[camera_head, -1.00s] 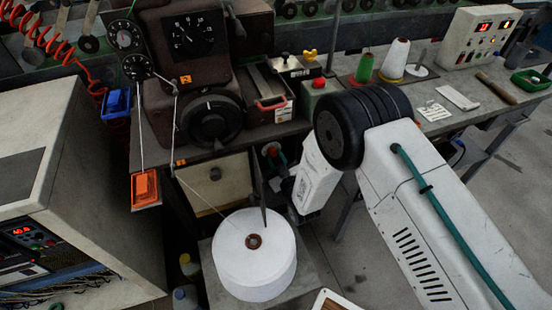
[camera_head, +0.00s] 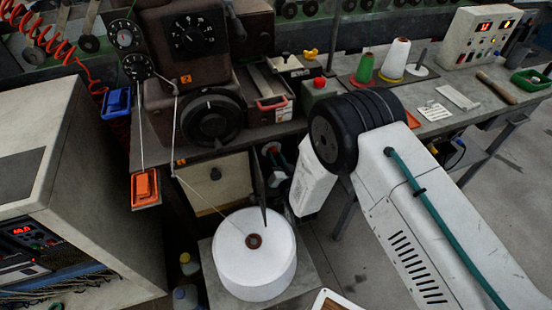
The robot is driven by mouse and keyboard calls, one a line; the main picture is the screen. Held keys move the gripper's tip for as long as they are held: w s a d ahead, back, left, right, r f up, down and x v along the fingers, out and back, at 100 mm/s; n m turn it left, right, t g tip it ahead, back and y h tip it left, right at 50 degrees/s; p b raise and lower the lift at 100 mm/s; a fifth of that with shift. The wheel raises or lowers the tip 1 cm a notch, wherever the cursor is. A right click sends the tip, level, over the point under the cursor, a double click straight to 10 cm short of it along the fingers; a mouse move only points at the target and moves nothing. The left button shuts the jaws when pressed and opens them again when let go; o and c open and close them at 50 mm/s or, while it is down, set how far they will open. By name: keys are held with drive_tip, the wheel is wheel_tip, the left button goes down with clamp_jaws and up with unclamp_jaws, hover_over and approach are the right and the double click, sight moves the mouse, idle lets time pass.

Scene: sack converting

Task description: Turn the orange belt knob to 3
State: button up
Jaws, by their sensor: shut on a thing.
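My arm comes in from the lower right, and its black joint covers part of the bench. A white link of mine hangs below that joint, in front of the bench edge. My gripper does not show; it is hidden behind or beyond the arm. No orange knob can be made out for certain. A small orange patch (camera_head: 411,119) shows just right of the black joint at the bench edge, too covered to identify. Its setting cannot be read.
The brown machine head (camera_head: 190,70) with a handwheel (camera_head: 213,122) stands at the back left. An orange switch box (camera_head: 145,187) sits at the bench's left corner. A large white thread cone (camera_head: 254,270) stands below. A grey cabinet (camera_head: 110,210) is at left; floor is clear at right.

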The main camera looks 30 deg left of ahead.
drive_tip(key=shift+m, duration=0.5)
drive_tip(key=o, duration=1)
drive_tip(key=shift+c, duration=0.2)
drive_tip(key=v, duration=0.7)
drive_tip(key=shift+s+d, duration=0.3)
